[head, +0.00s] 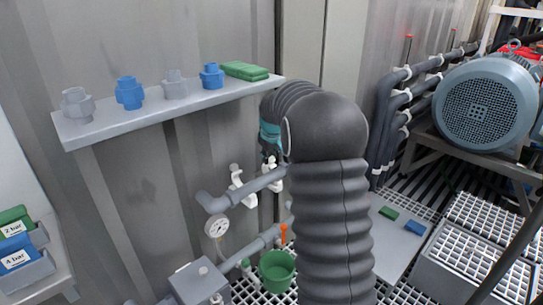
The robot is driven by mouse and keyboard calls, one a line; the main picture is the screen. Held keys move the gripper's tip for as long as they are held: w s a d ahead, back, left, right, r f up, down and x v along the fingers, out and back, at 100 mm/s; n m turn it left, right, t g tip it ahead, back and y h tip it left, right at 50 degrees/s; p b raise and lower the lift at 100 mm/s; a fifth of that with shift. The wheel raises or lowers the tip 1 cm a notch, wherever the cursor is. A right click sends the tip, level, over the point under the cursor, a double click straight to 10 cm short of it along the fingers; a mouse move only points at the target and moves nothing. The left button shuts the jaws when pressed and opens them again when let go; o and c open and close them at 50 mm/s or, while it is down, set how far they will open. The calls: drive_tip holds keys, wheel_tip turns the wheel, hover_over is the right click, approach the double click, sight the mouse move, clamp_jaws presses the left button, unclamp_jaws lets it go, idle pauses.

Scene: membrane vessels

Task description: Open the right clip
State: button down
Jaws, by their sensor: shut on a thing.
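The right clip (278,183) is white and sits on the grey horizontal pipe (218,203) near the middle of the view. My arm hides part of it. The left clip (242,187) is white too, on the same pipe just to the left, with its upper part standing above the pipe. My gripper (269,160) reaches down from the teal-banded wrist at the right clip's top. Its fingers are small and dark here and look shut on the right clip; the exact contact is hard to see.
A pressure gauge (216,226) hangs below the pipe. A green bucket (277,271) and an orange-handled valve (283,233) are lower down. A shelf (150,118) with blue and grey fittings is above left. A large motor (487,105) stands at right.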

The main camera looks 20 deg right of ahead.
drive_tip(key=shift+a+f, duration=0.15)
drive_tip(key=shift+f, duration=0.3)
drive_tip(key=c, duration=1)
unclamp_jaws()
drive_tip(key=shift+w+a+f, duration=0.1)
drive_tip(key=shift+w+f, duration=0.05)
drive_tip(key=shift+o, duration=0.2)
drive_tip(key=shift+d+r, duration=0.2)
drive_tip(key=shift+r, duration=0.2)
drive_tip(key=s+a, duration=0.3)
drive_tip(key=s, duration=0.9)
drive_tip(key=shift+a+r, duration=0.25)
drive_tip(key=shift+r, duration=0.05)
